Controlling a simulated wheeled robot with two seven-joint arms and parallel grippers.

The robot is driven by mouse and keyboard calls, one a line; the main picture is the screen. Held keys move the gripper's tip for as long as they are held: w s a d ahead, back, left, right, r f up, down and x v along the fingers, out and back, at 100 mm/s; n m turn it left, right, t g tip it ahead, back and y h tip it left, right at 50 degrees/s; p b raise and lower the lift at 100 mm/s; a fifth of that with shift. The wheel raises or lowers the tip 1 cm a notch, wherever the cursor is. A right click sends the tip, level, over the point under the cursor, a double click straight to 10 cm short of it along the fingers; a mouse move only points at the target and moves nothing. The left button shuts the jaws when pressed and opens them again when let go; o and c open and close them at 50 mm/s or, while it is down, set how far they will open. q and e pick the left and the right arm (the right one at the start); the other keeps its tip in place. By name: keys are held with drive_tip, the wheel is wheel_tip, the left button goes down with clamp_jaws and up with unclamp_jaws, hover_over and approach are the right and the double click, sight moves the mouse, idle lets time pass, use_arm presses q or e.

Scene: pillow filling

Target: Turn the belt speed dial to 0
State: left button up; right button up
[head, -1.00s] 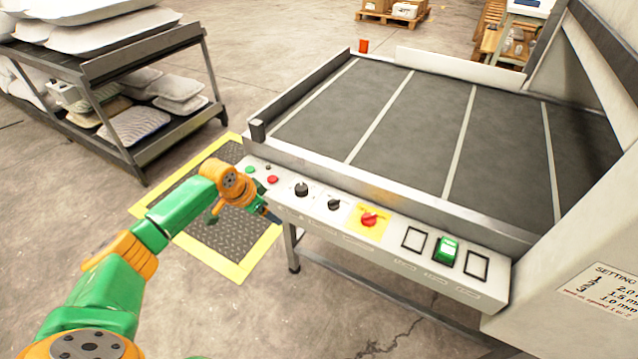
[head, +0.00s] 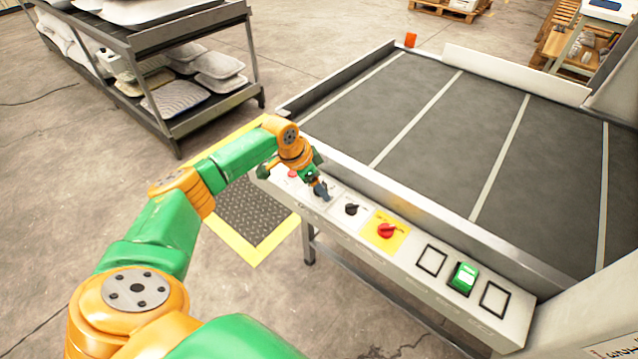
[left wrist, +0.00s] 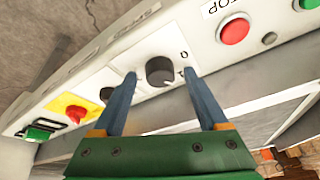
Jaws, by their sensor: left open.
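A round black dial (left wrist: 159,71) sits on a white plate of the control panel, with small scale marks beside it. I cannot read its setting. My left gripper (left wrist: 160,76) is open, with one blue finger on each side of this dial; I cannot tell if they touch it. My right gripper is out of view.
A red switch on a yellow plate (head: 386,231) and a green rocker switch (head: 463,278) are farther right on the panel. A red stop button (left wrist: 234,31) is near the dial. The wide dark belt (head: 450,135) behind the panel is empty. A pillow rack (head: 170,45) stands back left.

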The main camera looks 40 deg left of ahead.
use_arm(q)
clamp_jaws()
drive_tip(key=shift+d+r+p, duration=0.1)
drive_tip(key=shift+r+p, duration=0.1)
drive_tip(key=shift+p, duration=0.5)
drive_tip(key=n+y+p, duration=0.1)
drive_tip(key=n+p, duration=0.1)
drive_tip(key=p, duration=0.1)
drive_tip(key=n+y+p, duration=0.1)
drive_tip(key=n+p, duration=0.2)
drive_tip(key=p, duration=0.1)
drive_tip(key=shift+d+r, duration=0.1)
drive_tip(key=shift+d, duration=0.05)
drive_tip(key=shift+d+n+y+p, duration=0.1)
drive_tip(key=shift+n+y+p, duration=0.3)
drive_tip(key=shift+n+p, duration=0.5)
drive_tip(key=shift+f+n+y, duration=0.2)
drive_tip(key=shift+n+y, duration=0.1)
drive_tip(key=shift+n, duration=0.6)
drive_tip(key=shift+f+n+y+p, duration=0.1)
drive_tip(key=shift+n+y+p, duration=0.45)
drive_tip(key=shift+n, duration=0.95)
drive_tip(key=shift+w+g, duration=0.1)
drive_tip(key=shift+g, duration=0.2)
unclamp_jaws()
